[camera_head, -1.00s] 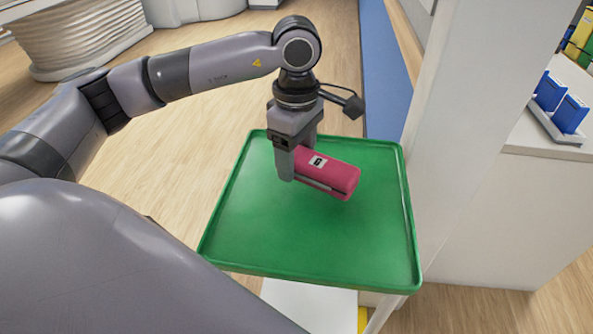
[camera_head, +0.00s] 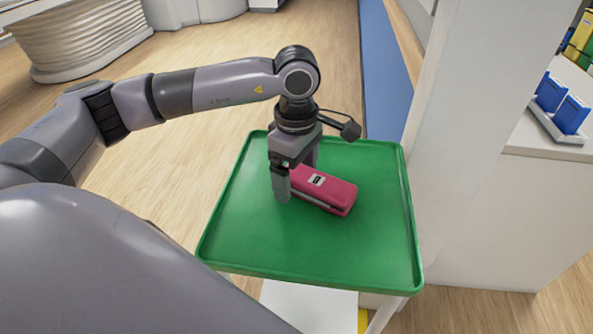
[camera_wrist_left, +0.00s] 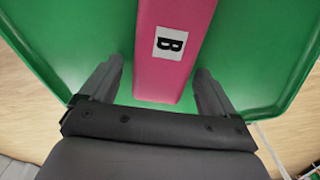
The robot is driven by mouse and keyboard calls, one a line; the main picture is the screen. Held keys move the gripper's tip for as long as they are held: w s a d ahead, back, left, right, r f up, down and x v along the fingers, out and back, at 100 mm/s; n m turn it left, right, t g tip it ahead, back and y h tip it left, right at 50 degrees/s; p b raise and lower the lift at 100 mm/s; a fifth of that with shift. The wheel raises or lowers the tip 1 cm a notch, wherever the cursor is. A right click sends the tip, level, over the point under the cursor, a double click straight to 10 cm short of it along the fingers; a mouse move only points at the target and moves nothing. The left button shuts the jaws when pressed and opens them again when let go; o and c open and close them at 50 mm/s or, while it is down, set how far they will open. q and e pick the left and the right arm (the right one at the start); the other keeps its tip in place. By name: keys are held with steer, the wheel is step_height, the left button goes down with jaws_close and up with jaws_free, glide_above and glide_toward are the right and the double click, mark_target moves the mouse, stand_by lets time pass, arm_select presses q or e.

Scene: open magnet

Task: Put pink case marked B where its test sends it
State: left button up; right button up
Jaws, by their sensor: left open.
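The pink case (camera_head: 326,191) lies on the green tray (camera_head: 290,250), near its middle. Its white label reads B in the left wrist view, where the case (camera_wrist_left: 172,62) runs away from my gripper. My left gripper (camera_head: 297,186) is open, low over the tray, around the near end of the case. In the left wrist view the fingers of my left gripper (camera_wrist_left: 157,88) stand on both sides of the case with a gap at each side. My right gripper is not in view.
The tray sits on a white stand beside a white upright panel (camera_head: 470,120). To the right, a white counter carries blue cases (camera_head: 560,103) in a small holder and yellow and green items behind. Most of the tray around the case is bare.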

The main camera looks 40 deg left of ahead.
arm_select(q)
steer(key=shift+r, duration=0.2)
step_height(320, 180, up, 12)
steer(key=p, duration=0.1)
stand_by(0.5)
